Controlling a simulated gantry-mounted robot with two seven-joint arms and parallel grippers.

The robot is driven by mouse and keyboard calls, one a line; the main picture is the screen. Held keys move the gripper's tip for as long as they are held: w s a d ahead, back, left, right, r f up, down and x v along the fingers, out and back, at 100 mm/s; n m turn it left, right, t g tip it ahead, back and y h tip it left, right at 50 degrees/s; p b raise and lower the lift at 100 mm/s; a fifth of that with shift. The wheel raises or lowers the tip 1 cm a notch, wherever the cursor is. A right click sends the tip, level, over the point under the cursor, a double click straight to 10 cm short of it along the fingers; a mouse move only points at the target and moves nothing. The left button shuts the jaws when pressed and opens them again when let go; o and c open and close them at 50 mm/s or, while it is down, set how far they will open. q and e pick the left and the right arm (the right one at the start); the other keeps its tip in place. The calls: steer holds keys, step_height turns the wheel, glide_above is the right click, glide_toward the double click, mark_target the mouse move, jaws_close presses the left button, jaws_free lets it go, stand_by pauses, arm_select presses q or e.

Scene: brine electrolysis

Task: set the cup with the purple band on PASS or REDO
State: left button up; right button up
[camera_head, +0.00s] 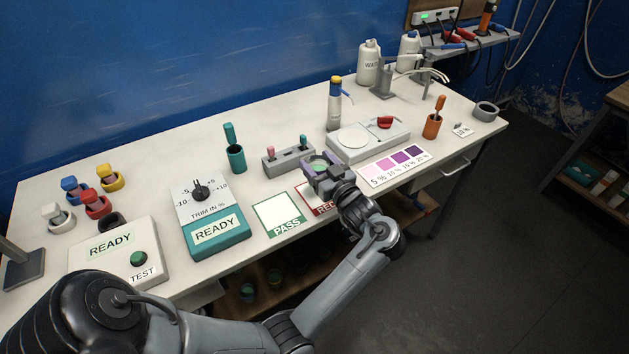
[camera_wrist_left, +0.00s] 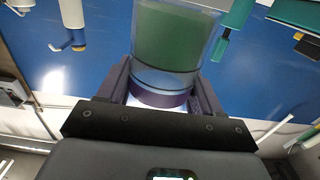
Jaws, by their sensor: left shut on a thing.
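The cup with the purple band (camera_wrist_left: 160,98) is clear with green contents and sits between my left gripper's fingers in the left wrist view. In the head view the cup (camera_head: 318,164) shows only as a rim with green inside. My left gripper (camera_head: 324,173) is shut on it over the REDO card. The red-edged REDO card (camera_head: 323,207) is partly hidden by the gripper and forearm. The green-edged PASS card (camera_head: 278,215) lies bare to its left. Whether the cup touches the table is hidden. My right gripper is not in view.
A rack with pink and green sticks (camera_head: 288,160) stands just behind the gripper. A scale (camera_head: 368,139) and a purple colour chart (camera_head: 394,166) are to the right. The teal trim box (camera_head: 216,235) is left of PASS. The table's front edge is close to the cards.

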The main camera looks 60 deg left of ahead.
mark_target(318, 174)
arm_select(q)
step_height(318, 174, down, 4)
steer(key=shift+r+b, duration=0.2)
steer(key=shift+b, duration=0.3)
steer(key=shift+f, duration=0.35)
steer(key=shift+f, duration=0.15)
steer(key=o, duration=1.2)
steer(key=shift+r, duration=0.2)
